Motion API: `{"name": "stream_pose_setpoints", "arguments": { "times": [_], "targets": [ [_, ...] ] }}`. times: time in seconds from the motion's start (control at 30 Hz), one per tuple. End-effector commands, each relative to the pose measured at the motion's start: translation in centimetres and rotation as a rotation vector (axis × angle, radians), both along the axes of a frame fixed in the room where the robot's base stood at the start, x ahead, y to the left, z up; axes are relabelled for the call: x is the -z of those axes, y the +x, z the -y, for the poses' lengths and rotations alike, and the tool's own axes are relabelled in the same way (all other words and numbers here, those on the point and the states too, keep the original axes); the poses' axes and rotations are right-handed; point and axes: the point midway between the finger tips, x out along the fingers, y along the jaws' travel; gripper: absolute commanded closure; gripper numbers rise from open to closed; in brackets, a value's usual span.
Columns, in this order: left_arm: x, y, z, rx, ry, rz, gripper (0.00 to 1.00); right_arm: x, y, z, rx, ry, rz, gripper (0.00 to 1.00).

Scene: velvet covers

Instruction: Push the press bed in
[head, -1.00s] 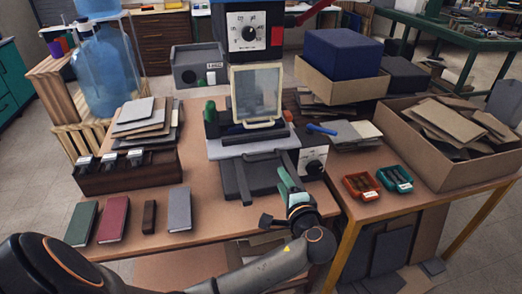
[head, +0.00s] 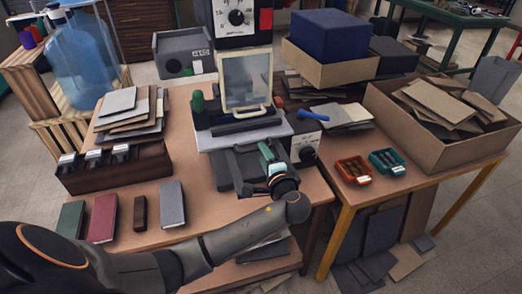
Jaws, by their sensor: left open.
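The press bed (head: 228,173) is a dark grey slab with a raised bar handle. It sticks out at the front of the press, below a pale plate (head: 220,139) and a framed clear guard (head: 246,80). My left arm comes in from the lower left. My left gripper (head: 266,156), with teal fingers, is open over the right part of the bed, close to the handle. The wrist hides the bed's front right corner. I cannot tell whether the fingers touch the bed or handle. My right gripper is not in view.
A dial box (head: 304,146) stands just right of the bed. Red (head: 352,170) and teal (head: 387,162) trays lie further right, by a carton of boards (head: 438,150). Books, including a grey one (head: 172,204), stand or lie at the left front.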

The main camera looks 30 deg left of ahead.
Motion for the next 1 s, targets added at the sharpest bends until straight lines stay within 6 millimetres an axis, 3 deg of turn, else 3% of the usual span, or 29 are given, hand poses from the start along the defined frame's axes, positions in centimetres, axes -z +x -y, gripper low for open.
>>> {"name": "stream_pose_setpoints", "arguments": {
  "times": [0.2,0.57,1.0],
  "targets": [
    [0.5,1.6,-1.9,0.000,0.001,0.000,0.54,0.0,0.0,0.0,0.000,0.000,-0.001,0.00],
    [0.6,1.9,-2.2,0.000,-0.001,0.001,0.54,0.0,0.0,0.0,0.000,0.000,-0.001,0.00],
    [0.6,1.8,-2.2,0.000,0.000,0.000,1.00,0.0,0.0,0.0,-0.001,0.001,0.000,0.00]
  ]
}}
